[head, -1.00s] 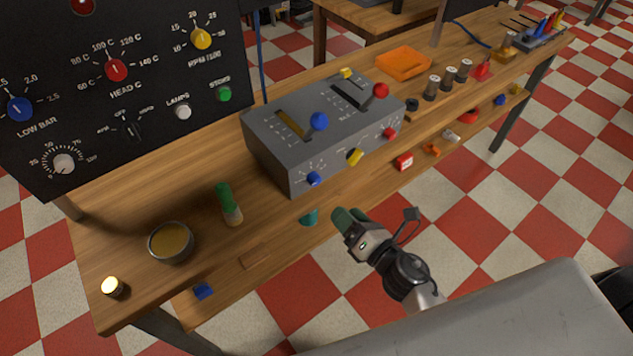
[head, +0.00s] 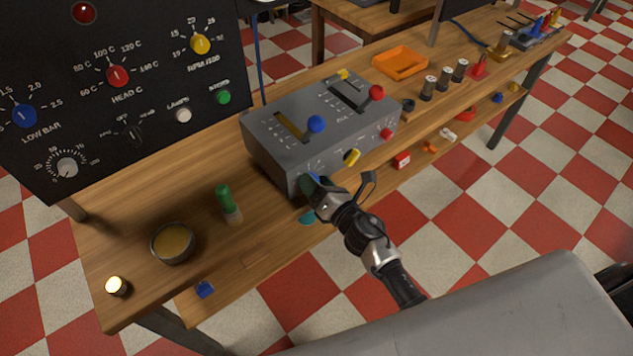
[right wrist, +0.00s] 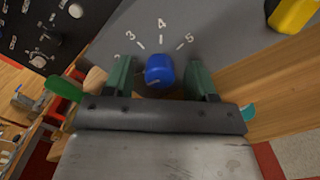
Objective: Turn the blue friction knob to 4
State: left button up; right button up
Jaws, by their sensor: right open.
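The blue friction knob (right wrist: 159,70) is on the front face of the grey control box (head: 280,155). In the right wrist view it sits between the two green fingers of my right gripper (right wrist: 160,78), with a gap on each side. White numerals 3, 4 and 5 arc above the knob, and 4 is almost straight above it. I cannot tell clearly where its pointer aims. In the head view my right gripper (head: 308,184) is at the lower front corner of the box and mostly hides the knob. My left gripper is not in view.
A yellow knob (head: 352,157) and a red knob (head: 387,133) sit farther right on the same face. Blue-tipped (head: 316,124) and red-tipped (head: 376,92) levers rise from the box top. A green-capped bottle (head: 228,204) stands left of the box.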

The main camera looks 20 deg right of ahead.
jog(key=c, duration=0.9)
